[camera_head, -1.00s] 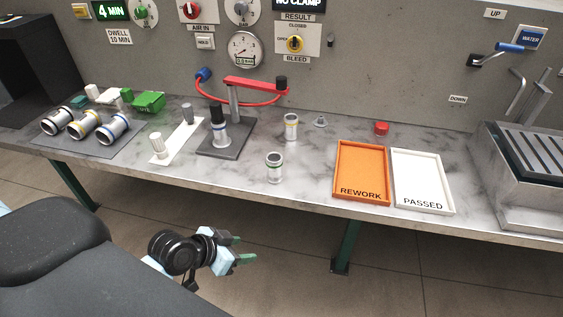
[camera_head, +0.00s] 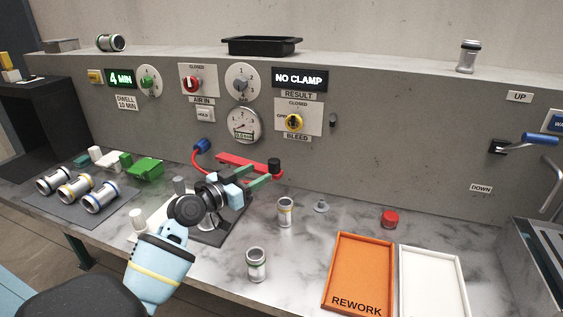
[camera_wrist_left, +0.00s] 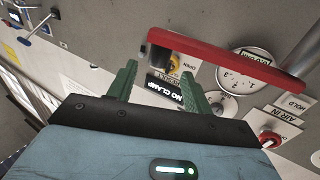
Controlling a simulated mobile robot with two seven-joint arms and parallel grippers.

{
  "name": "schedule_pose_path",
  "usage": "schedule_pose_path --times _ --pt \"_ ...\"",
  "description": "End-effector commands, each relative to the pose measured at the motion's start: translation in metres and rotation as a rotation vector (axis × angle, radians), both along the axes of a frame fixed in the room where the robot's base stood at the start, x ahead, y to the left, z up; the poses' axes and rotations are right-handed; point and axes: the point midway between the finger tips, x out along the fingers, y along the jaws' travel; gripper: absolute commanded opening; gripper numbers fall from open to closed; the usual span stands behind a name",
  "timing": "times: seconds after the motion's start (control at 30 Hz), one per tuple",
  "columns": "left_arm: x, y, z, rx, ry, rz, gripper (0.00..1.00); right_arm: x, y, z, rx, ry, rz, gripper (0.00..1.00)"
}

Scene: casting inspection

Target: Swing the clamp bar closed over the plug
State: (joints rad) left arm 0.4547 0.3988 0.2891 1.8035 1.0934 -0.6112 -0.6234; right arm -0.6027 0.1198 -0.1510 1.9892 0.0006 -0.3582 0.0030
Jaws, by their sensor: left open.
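The red clamp bar (camera_head: 236,160) stands in the head view behind my left gripper, with a black knob (camera_head: 275,166) at its right end. My left gripper (camera_head: 270,175) is open and empty, its green fingertips close to the knob; I cannot tell whether they touch it. In the left wrist view the bar (camera_wrist_left: 225,62) runs slantwise just beyond the open fingertips (camera_wrist_left: 160,70). The plug and the casting under it are hidden behind my left wrist. The dark fixture plate (camera_head: 208,238) shows below. My right gripper is not in view.
A casting (camera_head: 285,212) and another casting (camera_head: 256,264) stand right of the fixture. The orange rework tray (camera_head: 388,240) and white tray (camera_head: 430,252) lie farther right. A red hose (camera_head: 195,160) runs behind the clamp. A NO CLAMP display (camera_head: 300,78) is on the wall panel.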

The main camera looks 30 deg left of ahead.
Motion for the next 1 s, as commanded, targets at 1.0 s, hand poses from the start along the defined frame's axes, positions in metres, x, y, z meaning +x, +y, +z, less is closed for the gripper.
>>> schedule_pose_path --times 1.0 --pt "0.076 -0.016 -0.001 0.000 0.002 -0.001 0.51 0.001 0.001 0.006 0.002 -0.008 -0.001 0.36"
